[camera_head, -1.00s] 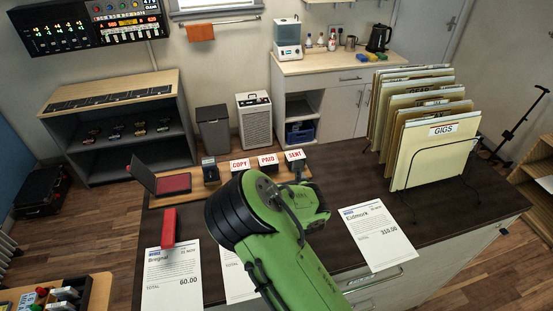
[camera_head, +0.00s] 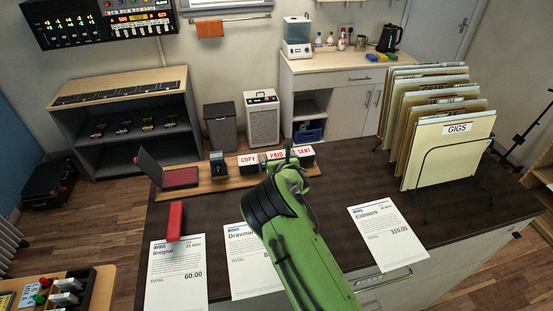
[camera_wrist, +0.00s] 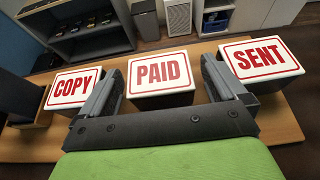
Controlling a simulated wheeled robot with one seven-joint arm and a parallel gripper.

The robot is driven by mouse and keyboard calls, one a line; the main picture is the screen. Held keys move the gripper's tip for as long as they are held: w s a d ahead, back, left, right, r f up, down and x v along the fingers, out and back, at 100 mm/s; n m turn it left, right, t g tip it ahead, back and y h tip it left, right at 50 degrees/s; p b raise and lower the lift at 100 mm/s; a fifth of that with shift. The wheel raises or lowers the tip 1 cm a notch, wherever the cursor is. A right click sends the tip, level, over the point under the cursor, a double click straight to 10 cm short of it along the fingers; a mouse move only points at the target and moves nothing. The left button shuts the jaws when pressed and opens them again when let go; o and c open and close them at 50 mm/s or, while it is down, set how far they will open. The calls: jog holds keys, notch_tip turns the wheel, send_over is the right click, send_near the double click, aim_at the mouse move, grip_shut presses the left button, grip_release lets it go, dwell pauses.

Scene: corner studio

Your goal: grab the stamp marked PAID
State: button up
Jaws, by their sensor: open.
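The stamp marked PAID (camera_head: 276,156) stands on a wooden tray (camera_head: 208,184) at the back of the dark counter, in the middle of a row of three. In the wrist view the PAID stamp (camera_wrist: 160,73) has a white top with red letters and lies between my gripper's two fingers (camera_wrist: 165,85). The fingers are open, one on each side of it; I cannot tell whether they touch it. The COPY stamp (camera_wrist: 75,88) is just left of the left finger and the SENT stamp (camera_wrist: 261,60) just right of the right finger. In the head view my gripper (camera_head: 288,166) partly covers the row.
An open red ink pad (camera_head: 180,177) and a small dark stamp (camera_head: 218,166) share the tray. A red stapler-like object (camera_head: 176,220) and papers (camera_head: 386,236) lie on the counter. A rack of folders (camera_head: 440,150) stands at right. Gaps beside the PAID stamp are narrow.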

jog(key=shift+w+f, duration=0.1)
jog(key=shift+w, duration=0.1)
jog(key=shift+s, duration=0.1)
jog(key=shift+c, duration=0.2)
jog(key=shift+c, duration=1.1)
jog(key=c, duration=0.8)
